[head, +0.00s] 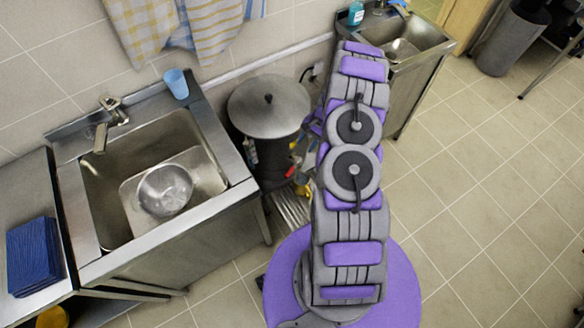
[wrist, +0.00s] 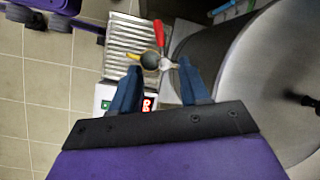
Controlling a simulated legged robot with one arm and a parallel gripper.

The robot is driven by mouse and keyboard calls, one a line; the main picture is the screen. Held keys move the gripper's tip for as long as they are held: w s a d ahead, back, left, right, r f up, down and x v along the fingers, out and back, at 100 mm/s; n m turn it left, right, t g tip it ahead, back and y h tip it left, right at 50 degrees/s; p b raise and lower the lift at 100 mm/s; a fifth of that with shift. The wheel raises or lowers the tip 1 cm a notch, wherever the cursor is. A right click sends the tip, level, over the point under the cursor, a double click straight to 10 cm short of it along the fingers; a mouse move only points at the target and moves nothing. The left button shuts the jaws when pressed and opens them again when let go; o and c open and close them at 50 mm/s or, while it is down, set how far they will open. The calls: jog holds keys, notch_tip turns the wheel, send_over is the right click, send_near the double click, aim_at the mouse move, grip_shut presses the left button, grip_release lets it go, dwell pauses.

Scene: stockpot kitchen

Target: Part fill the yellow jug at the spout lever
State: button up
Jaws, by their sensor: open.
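The spout lever (wrist: 159,34) is red and sits on a metal spout (wrist: 165,64) at the stockpot's side. In the head view the lever (head: 291,170) shows low on the steel stockpot (head: 270,105). A small yellow piece (wrist: 129,57) shows beside a dark round part at the spout; I cannot tell if it is the jug. A yellow patch (head: 304,189) shows near the lever in the head view, partly behind my arm. My gripper (wrist: 160,66) is open, its blue fingers apart on either side of the spout in the picture, with nothing visibly held. My arm hides it in the head view.
A slatted metal tray (wrist: 130,38) lies below the spout. A sink (head: 105,205) with a steel bowl (head: 165,190) stands left of the pot. A second sink (head: 425,38) is at the back. Open tiled floor (head: 470,200) lies to the right.

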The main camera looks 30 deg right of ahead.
aim_at(290, 172)
jog(key=b+x, duration=0.2)
jog(key=x, duration=1.4)
jog(key=shift+a+f, duration=0.1)
jog(key=shift+f, duration=0.45)
jog(key=shift+c, duration=0.3)
grip_shut()
